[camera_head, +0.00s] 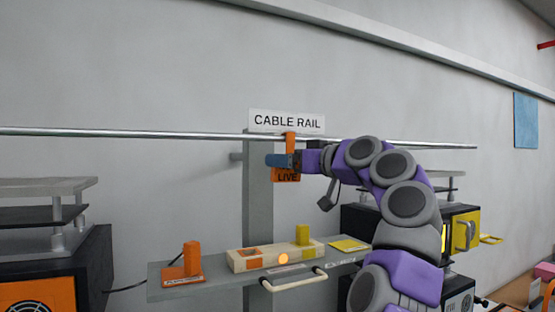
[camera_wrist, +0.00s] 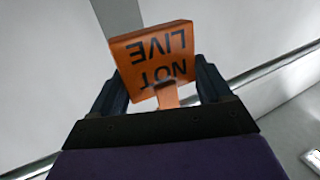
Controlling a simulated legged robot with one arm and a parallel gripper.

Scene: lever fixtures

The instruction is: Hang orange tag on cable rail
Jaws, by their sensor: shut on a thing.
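The orange tag (camera_head: 287,176) is at the cable rail (camera_head: 170,134), just below the CABLE RAIL sign. Its upper strap (camera_head: 291,143) overlaps the rail in the head view; whether it is hooked around the rail or only in front of it, I cannot tell. My gripper (camera_head: 281,161) is shut on the tag just below rail height. In the wrist view the tag (camera_wrist: 152,52) reads NOT LIVE upside down between my two dark fingers (camera_wrist: 160,88). The rail (camera_wrist: 275,61) passes behind my gripper there, and the tag's strap end is hidden by the gripper body.
A grey post (camera_head: 257,200) stands behind the tag. Dark equipment boxes stand left (camera_head: 95,262) and right (camera_head: 350,215).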

